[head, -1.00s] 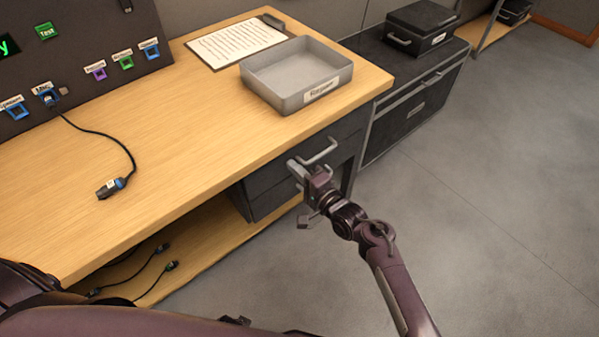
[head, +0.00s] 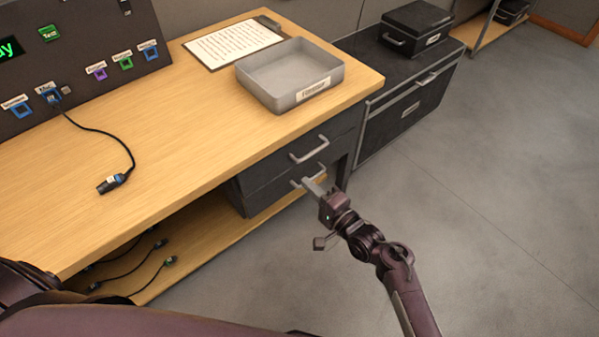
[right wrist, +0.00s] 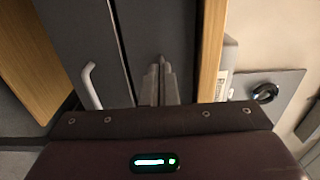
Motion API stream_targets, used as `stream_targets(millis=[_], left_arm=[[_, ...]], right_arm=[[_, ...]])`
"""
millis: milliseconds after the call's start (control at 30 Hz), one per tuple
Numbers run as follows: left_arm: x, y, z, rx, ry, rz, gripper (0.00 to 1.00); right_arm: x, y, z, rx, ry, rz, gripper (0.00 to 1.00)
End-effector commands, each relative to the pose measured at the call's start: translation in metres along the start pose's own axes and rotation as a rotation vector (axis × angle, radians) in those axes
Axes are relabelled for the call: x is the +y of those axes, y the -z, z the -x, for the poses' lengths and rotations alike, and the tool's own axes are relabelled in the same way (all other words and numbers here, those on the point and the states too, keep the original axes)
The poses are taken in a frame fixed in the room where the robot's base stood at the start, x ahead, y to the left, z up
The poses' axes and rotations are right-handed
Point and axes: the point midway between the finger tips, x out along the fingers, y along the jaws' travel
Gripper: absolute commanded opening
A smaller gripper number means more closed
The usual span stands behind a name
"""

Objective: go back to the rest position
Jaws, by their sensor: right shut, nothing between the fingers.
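My right gripper (head: 312,184) is shut and empty in the head view, in front of the drawers below the bench top. Its fingers show close together in the right wrist view (right wrist: 160,84), pointing toward the dark drawer fronts. In the head view its tips overlap the lower drawer handle (head: 297,184); I cannot tell whether they touch it. The upper drawer handle (head: 309,149) is clear of the gripper. Both drawers (head: 270,185) look closed. My left gripper is not in view.
The wooden bench (head: 190,150) carries a grey tray (head: 290,98), a clipboard (head: 233,43) and a cable plug (head: 111,184). A panel (head: 75,60) stands at the back left. A black case (head: 418,28) sits on a dark chest (head: 405,118). The floor at right is clear.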

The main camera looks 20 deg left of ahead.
Motion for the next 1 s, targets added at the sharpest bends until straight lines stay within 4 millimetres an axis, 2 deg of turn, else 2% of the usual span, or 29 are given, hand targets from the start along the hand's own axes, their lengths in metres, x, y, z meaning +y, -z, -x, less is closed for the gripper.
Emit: stream_targets(millis=[33, 200, 467, 567, 667, 767, 800, 867, 900, 967, 1000], left_arm=[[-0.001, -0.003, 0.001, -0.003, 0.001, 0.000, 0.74], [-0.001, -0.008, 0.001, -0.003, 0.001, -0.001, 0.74], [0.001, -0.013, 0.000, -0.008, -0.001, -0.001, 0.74], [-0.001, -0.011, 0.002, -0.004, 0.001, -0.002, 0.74], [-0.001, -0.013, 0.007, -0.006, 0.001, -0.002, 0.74], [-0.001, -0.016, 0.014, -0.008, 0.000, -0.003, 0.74], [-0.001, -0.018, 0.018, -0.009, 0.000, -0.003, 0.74], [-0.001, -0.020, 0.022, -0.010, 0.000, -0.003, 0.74], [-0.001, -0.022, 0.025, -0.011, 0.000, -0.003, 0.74], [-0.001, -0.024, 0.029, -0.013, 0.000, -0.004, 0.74], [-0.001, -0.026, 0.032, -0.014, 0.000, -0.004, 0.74]], right_arm=[[0.000, -0.001, 0.012, -0.001, -0.002, 0.000, 0.00], [0.001, -0.001, 0.040, -0.001, -0.002, 0.000, 0.00], [0.001, 0.000, 0.055, -0.001, -0.001, 0.001, 0.00], [0.008, 0.001, 0.058, 0.008, -0.021, 0.010, 0.00], [0.037, 0.004, 0.070, 0.043, -0.103, 0.061, 0.00], [0.090, 0.006, 0.096, 0.085, -0.258, 0.160, 0.00], [0.116, 0.005, 0.112, 0.095, -0.337, 0.206, 0.00], [0.153, 0.003, 0.139, 0.099, -0.460, 0.279, 0.00], [0.177, -0.002, 0.159, 0.091, -0.543, 0.324, 0.00], [0.210, -0.009, 0.191, 0.068, -0.663, 0.390, 0.00], [0.231, -0.017, 0.214, 0.043, -0.743, 0.431, 0.00]])
